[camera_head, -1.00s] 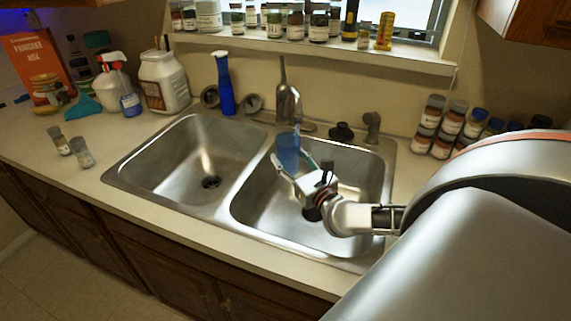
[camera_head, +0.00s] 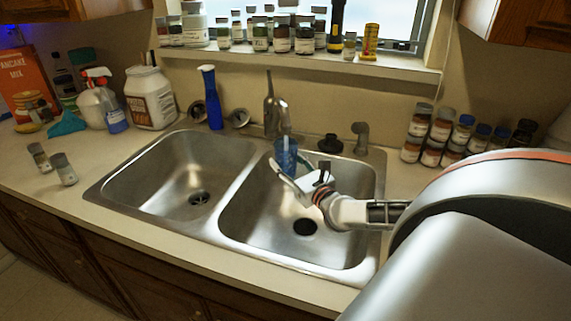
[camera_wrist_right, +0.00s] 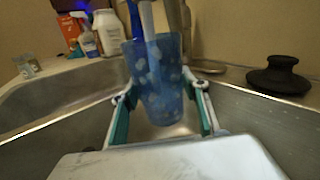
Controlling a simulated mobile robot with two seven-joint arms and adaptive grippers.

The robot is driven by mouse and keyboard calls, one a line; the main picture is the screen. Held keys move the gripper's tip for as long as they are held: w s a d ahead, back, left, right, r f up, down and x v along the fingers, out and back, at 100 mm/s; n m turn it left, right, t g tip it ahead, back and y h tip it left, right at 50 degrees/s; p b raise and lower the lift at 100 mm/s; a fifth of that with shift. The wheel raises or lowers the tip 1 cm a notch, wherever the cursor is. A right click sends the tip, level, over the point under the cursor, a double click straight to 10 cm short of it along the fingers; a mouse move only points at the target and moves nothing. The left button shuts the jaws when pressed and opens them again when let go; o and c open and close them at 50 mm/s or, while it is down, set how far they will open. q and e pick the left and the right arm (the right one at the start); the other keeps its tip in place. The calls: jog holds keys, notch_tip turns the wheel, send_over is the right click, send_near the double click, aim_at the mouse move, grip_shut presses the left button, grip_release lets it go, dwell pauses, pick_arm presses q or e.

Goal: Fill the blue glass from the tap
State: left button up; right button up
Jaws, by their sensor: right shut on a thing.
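The blue glass (camera_head: 285,154) is upright over the right sink basin, directly below the tap spout (camera_head: 284,112). A pale streak like running water (camera_head: 286,138) comes down from the spout to the glass mouth. My right gripper (camera_head: 287,167) is shut around the glass from the front right. In the right wrist view the speckled blue glass (camera_wrist_right: 158,85) stands between the two teal-lined fingers (camera_wrist_right: 160,118), and a pale vertical shape meets its rim. The water level inside cannot be told. My left gripper is not in view.
The empty left basin (camera_head: 185,170) lies beside the right one. A black stopper (camera_head: 330,143) and a small sprayer (camera_head: 360,138) sit at the back rim. Several jars (camera_head: 440,125) stand to the right.

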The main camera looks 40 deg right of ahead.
dwell(0.4)
jog(key=shift+s+a+r+p, duration=0.1)
jog(key=shift+s+a+p, duration=0.1)
jog(key=shift+a+p, duration=0.3)
jog(key=a+p, duration=0.1)
jog(key=s+a, duration=0.1)
jog(key=a, duration=0.1)
jog(key=s+a+p, duration=0.1)
jog(key=shift+s+a+p, duration=0.15)
jog(key=shift+a+p, duration=0.2)
jog(key=shift+a, duration=0.05)
